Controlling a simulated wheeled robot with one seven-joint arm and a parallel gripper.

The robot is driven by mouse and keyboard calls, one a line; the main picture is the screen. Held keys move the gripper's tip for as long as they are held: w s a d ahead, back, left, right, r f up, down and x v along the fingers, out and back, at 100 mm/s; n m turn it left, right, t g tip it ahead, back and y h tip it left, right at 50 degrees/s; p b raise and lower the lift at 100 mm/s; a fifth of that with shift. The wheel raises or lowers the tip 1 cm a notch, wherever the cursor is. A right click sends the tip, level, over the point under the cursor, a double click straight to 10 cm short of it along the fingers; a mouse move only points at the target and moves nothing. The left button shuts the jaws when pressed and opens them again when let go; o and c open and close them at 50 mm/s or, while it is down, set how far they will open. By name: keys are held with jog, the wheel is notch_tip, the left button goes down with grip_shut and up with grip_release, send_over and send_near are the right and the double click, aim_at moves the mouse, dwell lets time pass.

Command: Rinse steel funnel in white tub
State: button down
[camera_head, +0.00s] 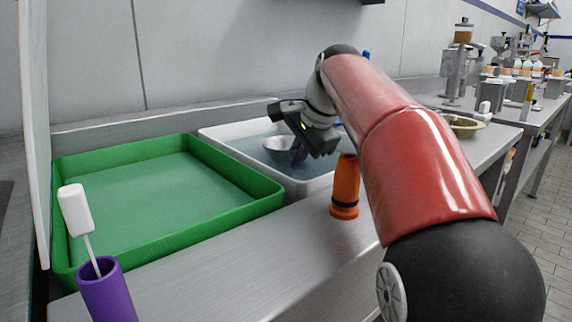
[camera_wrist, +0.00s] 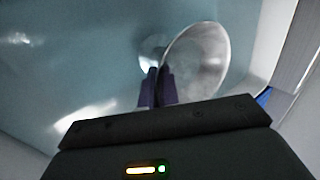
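The white tub (camera_head: 222,129) stands at the back beside the green tub and holds bluish water (camera_wrist: 90,60). The steel funnel (camera_head: 279,144) is inside the tub's outline, with its wide mouth showing at right in the wrist view (camera_wrist: 203,62) and its narrow part at left. My gripper (camera_head: 298,154) reaches down over the tub from the right. Its two dark purple fingers (camera_wrist: 158,84) are close together at the funnel's narrow part, shut on it. The fingertips are partly hidden in the head view. I cannot tell how deep the funnel sits in the water.
A green tub (camera_head: 225,165) with greenish liquid fills the left of the counter. A purple holder (camera_head: 106,292) with a white-headed brush (camera_head: 75,210) stands in front. An orange cylinder (camera_head: 345,188) stands near the white tub's right front corner. A shallow bowl (camera_head: 462,126) is at right.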

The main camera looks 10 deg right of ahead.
jog(key=shift+r+p, duration=2.75)
jog(key=shift+r, duration=0.1)
jog(key=shift+r+p, duration=1.1)
jog(key=shift+r, duration=3.15)
jog(key=shift+r, duration=2)
